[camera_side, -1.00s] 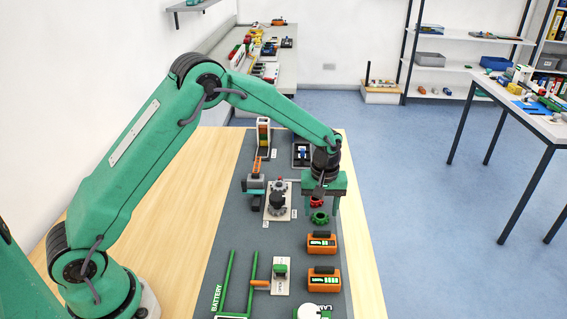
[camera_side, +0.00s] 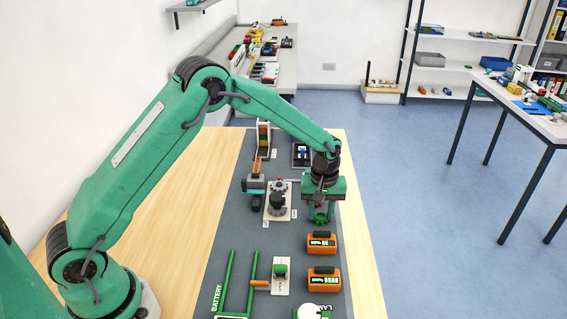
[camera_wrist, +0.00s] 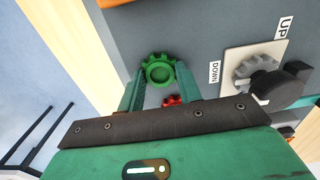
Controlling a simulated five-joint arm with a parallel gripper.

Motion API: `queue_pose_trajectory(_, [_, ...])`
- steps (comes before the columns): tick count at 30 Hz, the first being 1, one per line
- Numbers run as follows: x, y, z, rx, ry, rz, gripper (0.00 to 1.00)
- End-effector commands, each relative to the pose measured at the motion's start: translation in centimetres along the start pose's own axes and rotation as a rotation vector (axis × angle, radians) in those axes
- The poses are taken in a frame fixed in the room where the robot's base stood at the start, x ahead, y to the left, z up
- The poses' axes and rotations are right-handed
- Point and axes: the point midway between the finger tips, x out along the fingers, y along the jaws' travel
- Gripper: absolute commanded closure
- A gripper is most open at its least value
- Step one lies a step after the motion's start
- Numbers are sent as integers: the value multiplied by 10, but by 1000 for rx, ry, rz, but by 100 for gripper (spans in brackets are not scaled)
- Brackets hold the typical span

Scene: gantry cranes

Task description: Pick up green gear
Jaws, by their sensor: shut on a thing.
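The green gear (camera_wrist: 159,70) sits between the two green fingers of my gripper (camera_wrist: 160,88) in the wrist view, with a finger against each side. In the side view my gripper (camera_side: 320,217) is low over the grey mat (camera_side: 230,225), and the green gear (camera_side: 320,213) shows only partly between the fingers. My gripper is shut on the gear. I cannot tell whether the gear still touches the mat. A red gear (camera_wrist: 172,101) shows partly behind the green one in the wrist view; my gripper hides it in the side view.
A white plate with dark gears (camera_side: 277,203) stands left of my gripper, with UP and DOWN labels beside it in the wrist view. Two orange battery blocks (camera_side: 322,243) (camera_side: 324,279) stand in front. Green rails (camera_side: 227,280) lie at the front left.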

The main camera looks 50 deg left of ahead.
Motion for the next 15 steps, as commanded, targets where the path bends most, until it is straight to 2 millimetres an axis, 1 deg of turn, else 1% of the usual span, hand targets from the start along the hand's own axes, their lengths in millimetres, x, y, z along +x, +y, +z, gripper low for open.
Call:
queue_pose_trajectory(5, [-5, 0, 0, 0, 1, 1, 86])
queue_pose_trajectory(15, [-28, 0, 0, 0, 1, 2, 86])
